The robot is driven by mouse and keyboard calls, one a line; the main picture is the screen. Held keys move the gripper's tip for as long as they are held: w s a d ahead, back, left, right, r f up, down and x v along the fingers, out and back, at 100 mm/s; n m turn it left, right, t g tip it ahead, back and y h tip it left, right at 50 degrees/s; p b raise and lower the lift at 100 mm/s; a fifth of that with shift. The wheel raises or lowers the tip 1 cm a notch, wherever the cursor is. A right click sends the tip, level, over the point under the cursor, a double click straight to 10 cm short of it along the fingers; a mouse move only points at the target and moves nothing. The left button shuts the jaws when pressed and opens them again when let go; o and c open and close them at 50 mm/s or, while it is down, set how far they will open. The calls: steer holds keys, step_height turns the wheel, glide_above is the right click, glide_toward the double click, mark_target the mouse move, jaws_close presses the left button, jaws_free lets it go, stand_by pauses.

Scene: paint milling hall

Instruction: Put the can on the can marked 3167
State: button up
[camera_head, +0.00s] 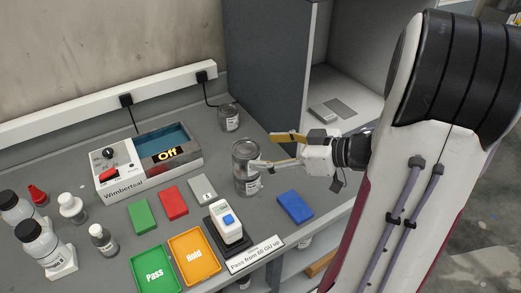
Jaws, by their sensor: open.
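A tall metal can shape (245,152) stands upright near the middle of the bench. It looks like one can on top of another (247,184), though the seam is hard to make out. Another metal can (229,120) with a pale label stands alone farther back. No number can be read on any can. My gripper (262,151) is open, just right of the upper part of the tall shape. One finger reaches across its near side and the other is behind to the right; whether they touch it cannot be told.
Green Pass (155,289) and orange Hold (210,271) trays, a small white meter (226,228), coloured blocks and several bottles fill the front and left. A blue block (294,206) lies right. A grey cabinet (268,70) stands behind.

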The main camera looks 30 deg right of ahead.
steer(key=v, duration=0.7)
steer(key=shift+s+d, duration=0.15)
steer(key=shift+s, duration=0.1)
stand_by(0.6)
steer(key=w+d+r+m+t+h, duration=0.1)
steer(key=w+d+r+m+h, duration=0.3)
steer(key=w+r+h, duration=0.6)
steer(key=s+a+f+m+g+y, duration=0.1)
steer(key=s+a+f+g, duration=0.2)
steer(key=s+a, duration=0.8)
steer(key=s+a+f+m+g+y, duration=0.1)
steer(key=s+a+f+g+y, duration=0.1)
steer(key=s+a, duration=0.9)
step_height(320, 180, down, 2)
steer(key=shift+a+f+g, duration=0.1)
steer(key=shift+a+g, duration=0.35)
steer(key=shift+g, duration=0.45)
